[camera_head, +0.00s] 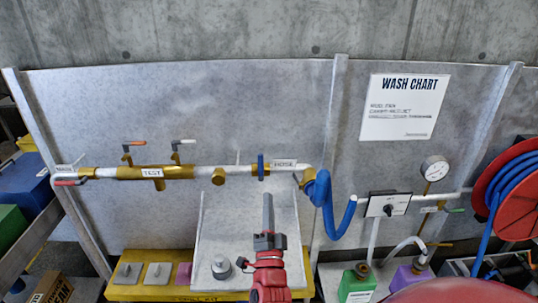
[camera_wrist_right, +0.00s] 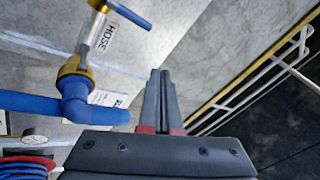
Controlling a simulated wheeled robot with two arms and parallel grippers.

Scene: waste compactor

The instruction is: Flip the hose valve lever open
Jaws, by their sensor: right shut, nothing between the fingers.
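The hose valve lever (camera_head: 261,165) is blue and stands crosswise to the grey pipe, just left of the HOSE label (camera_head: 284,163). In the right wrist view the blue lever (camera_wrist_right: 132,16) shows at the top, beside the HOSE label (camera_wrist_right: 110,38). My right gripper (camera_head: 268,197) is below the lever in the head view, with its fingers pointing up. Its fingers (camera_wrist_right: 160,75) are shut, empty and apart from the lever. My left gripper is not in view.
A blue hose (camera_head: 326,205) hangs from the brass fitting right of the lever. Other valves with orange (camera_head: 133,143) and white handles sit to the left. A yellow tray (camera_head: 130,292) with several items lies below. The panel around my right gripper looks clear.

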